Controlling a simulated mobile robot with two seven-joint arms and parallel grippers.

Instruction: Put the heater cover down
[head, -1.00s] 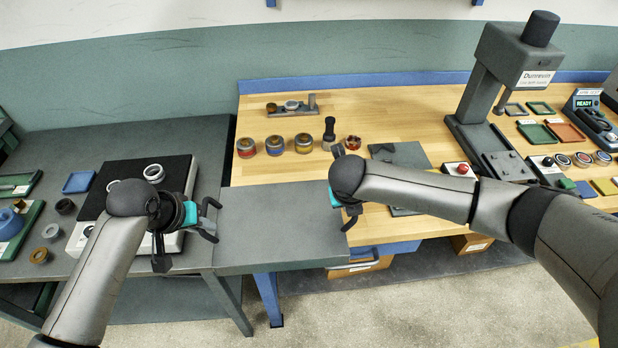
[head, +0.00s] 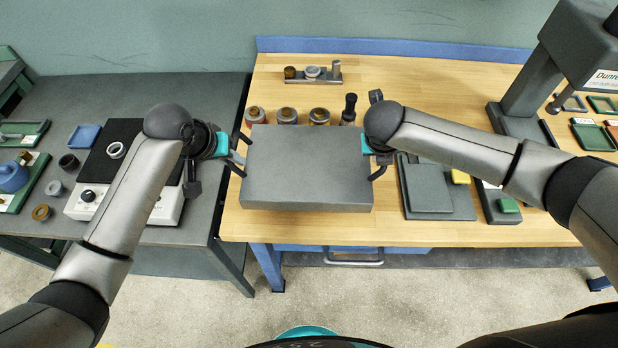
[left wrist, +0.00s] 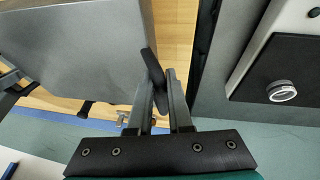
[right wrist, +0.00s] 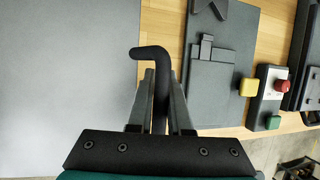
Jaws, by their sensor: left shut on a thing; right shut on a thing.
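The heater cover (head: 305,170) is a flat grey box over the left part of the wooden bench. It looks level; I cannot tell whether its underside touches the wood. My left gripper (head: 238,158) is shut on the black handle at its left side, and this grip shows in the left wrist view (left wrist: 158,90). My right gripper (head: 381,160) is shut on the black handle at its right side; in the right wrist view the handle (right wrist: 155,60) sits between the fingers. The cover hides the bench beneath it.
Several jars (head: 287,116) and a dark-handled tool (head: 349,108) stand close behind the cover. A grey plate (head: 428,188) lies to its right. The heater (head: 115,165), white with a black top and a ring on it, stands on the grey table at left. Bare wood (head: 300,228) shows in front.

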